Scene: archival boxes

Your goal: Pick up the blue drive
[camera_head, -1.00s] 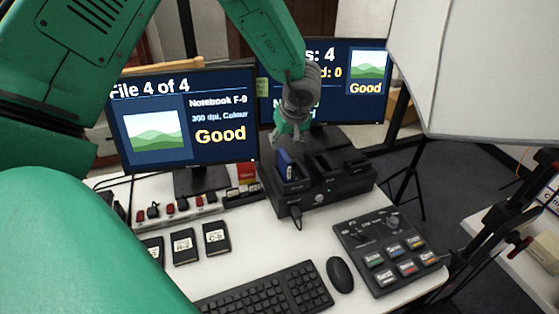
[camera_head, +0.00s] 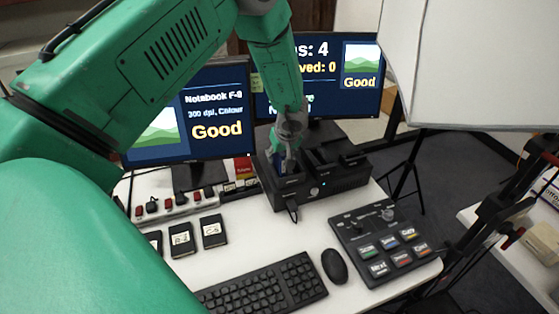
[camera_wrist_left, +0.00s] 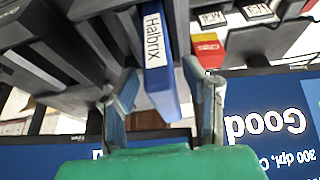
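The blue drive (camera_head: 274,161) stands upright in the left slot of the black dock (camera_head: 322,187). In the left wrist view the blue drive (camera_wrist_left: 158,60) has a white label reading "Halbrix". My left gripper (camera_head: 288,162) points down at the drive's top and partly hides it in the head view. In the left wrist view my left gripper (camera_wrist_left: 160,72) is open, with one finger on each side of the drive and gaps visible beside it. My right gripper is not in view.
Two monitors (camera_head: 215,105) stand behind the dock. A keyboard (camera_head: 262,290), mouse (camera_head: 335,266) and button panel (camera_head: 386,245) lie in front. Black labelled drives (camera_head: 213,231) and a power strip (camera_head: 175,204) are at left. A large white panel (camera_head: 470,65) hangs at right.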

